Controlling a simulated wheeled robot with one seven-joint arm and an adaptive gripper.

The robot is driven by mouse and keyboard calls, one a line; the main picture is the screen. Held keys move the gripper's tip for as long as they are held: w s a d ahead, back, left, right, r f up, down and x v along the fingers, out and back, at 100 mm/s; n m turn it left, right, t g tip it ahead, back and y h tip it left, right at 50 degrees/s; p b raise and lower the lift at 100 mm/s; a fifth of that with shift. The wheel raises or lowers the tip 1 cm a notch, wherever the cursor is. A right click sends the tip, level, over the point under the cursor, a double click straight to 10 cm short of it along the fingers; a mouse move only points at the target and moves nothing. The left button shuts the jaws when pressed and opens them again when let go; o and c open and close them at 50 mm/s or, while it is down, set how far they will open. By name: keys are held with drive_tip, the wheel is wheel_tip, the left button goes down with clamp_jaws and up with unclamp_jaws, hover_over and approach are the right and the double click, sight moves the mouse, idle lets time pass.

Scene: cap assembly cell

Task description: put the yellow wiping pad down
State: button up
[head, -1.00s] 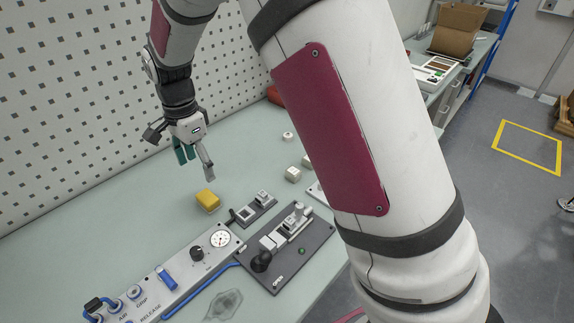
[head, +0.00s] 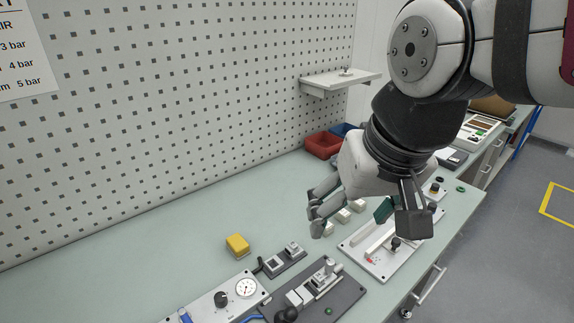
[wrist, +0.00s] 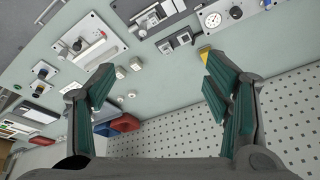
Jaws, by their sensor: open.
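The yellow wiping pad (head: 237,245) lies on the pale green bench top, left of a small grey fixture. My gripper (head: 362,218) is open and empty, above the bench to the right of the pad and well apart from it. In the wrist view the pad (wrist: 205,53) shows partly behind the right finger. The two green-lined fingers stand wide apart there, with nothing between my gripper's tips (wrist: 157,77) but bench far below.
A panel with a gauge (head: 245,288) and a dark fixture plate (head: 322,290) stand in front of the pad. White blocks (head: 343,215) and a light plate (head: 368,255) lie near my gripper. A red bin (head: 322,145) stands by the pegboard wall (head: 190,90). The bench left of the pad is clear.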

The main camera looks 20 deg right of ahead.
drive_tip(key=shift+n+t, duration=0.3)
drive_tip(key=shift+n, duration=0.6)
drive_tip(key=s, duration=0.2)
drive_tip(key=s+d+f, duration=0.1)
drive_tip(key=s, duration=0.1)
drive_tip(key=shift+o, duration=0.5)
drive_tip(key=shift+w, duration=0.1)
